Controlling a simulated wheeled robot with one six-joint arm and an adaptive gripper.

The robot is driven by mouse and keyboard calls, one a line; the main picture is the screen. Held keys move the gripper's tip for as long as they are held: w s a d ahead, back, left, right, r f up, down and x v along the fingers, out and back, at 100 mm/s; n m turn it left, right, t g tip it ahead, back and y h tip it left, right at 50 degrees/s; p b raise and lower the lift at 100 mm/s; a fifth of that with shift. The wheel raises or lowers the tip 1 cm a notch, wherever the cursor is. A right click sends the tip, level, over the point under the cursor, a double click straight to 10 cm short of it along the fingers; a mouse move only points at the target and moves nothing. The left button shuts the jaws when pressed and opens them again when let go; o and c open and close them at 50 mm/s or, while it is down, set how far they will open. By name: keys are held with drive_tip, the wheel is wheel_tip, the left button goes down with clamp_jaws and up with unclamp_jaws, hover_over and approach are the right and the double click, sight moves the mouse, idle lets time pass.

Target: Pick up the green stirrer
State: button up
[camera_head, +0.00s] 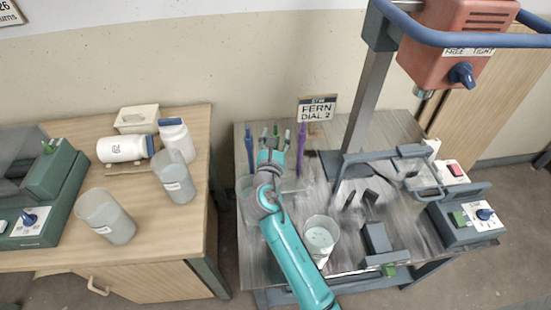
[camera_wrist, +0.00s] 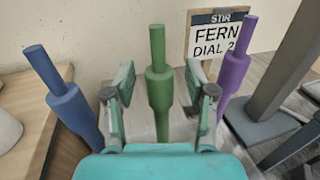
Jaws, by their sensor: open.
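The green stirrer (camera_wrist: 159,88) stands upright in the middle of the wrist view, with a thin shaft on top of a thicker green body. My gripper (camera_wrist: 160,90) is open, one finger to the left of the stirrer and one to the right, with gaps showing on both sides. In the head view my gripper (camera_head: 271,155) is at the back left of the right table, and the green stirrer (camera_head: 276,131) shows only as a small tip there. Its lower end is hidden by my gripper.
A blue stirrer (camera_wrist: 62,95) stands close on the left and a purple stirrer (camera_wrist: 234,70) on the right. A sign (camera_head: 317,108) reads "STIR FERN DIAL 2". A white bucket (camera_head: 321,238) stands beside my arm. A machine with a red head (camera_head: 445,50) stands to the right.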

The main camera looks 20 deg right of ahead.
clamp_jaws()
wheel_tip(320, 180, up, 18)
drive_tip(key=shift+r, duration=0.25)
idle(1.6)
